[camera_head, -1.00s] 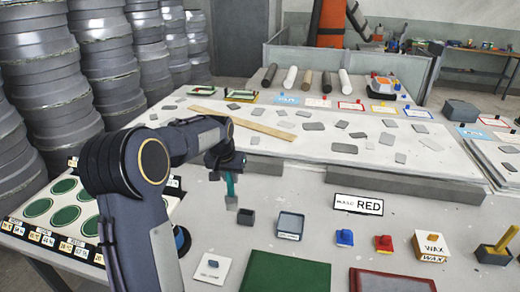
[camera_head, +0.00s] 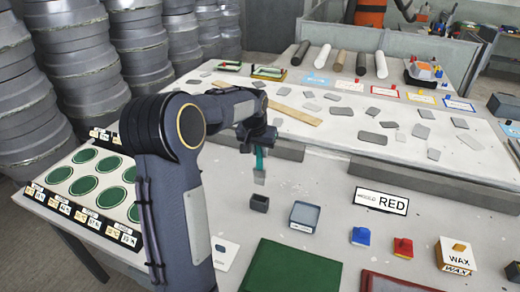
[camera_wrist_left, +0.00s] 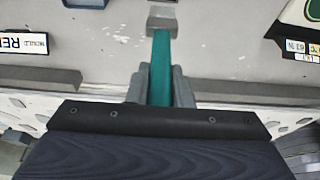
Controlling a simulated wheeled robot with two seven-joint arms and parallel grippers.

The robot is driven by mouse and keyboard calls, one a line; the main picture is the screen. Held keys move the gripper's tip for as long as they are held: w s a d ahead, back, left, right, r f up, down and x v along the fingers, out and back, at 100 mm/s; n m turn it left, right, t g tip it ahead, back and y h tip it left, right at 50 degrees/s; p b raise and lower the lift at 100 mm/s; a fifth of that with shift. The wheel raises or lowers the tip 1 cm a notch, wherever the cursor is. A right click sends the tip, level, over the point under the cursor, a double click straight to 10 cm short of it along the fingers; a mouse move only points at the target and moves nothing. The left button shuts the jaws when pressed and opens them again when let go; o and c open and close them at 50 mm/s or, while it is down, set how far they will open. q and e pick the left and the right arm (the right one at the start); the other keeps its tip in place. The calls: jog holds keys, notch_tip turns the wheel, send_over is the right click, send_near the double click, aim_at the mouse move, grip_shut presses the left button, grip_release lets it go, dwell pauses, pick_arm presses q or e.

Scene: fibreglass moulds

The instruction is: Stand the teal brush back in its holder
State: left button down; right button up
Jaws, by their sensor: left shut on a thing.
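The teal brush (camera_head: 260,163) hangs upright from my left gripper (camera_head: 262,147), grey bristle end down. In the left wrist view the teal handle (camera_wrist_left: 160,75) is between the two grey fingers (camera_wrist_left: 160,85), which are shut on it. The small dark grey open cup (camera_head: 260,203), which looks like the holder, stands on the table below the brush in the head view. The brush is outside the cup, with a gap in the picture between bristles and rim. Its exact offset in depth is hard to tell. My right gripper is not in view.
A grey-blue tray (camera_head: 304,217) stands right of the cup. A green board (camera_head: 290,268), a blue block (camera_head: 361,237) and a RED sign (camera_head: 381,200) are nearby. A board with green discs (camera_head: 100,172) lies at left. A long raised slab (camera_head: 350,155) stands behind.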

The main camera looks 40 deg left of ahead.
aim_at(259, 176)
pick_arm(q)
jog(key=shift+f+b, duration=3.95)
jog(key=shift+f, duration=1.9)
jog(key=shift+f+b, duration=0.2)
jog(key=shift+b, duration=0.15)
jog(key=c, duration=1.2)
grip_release()
jog(key=shift+v, duration=3.95)
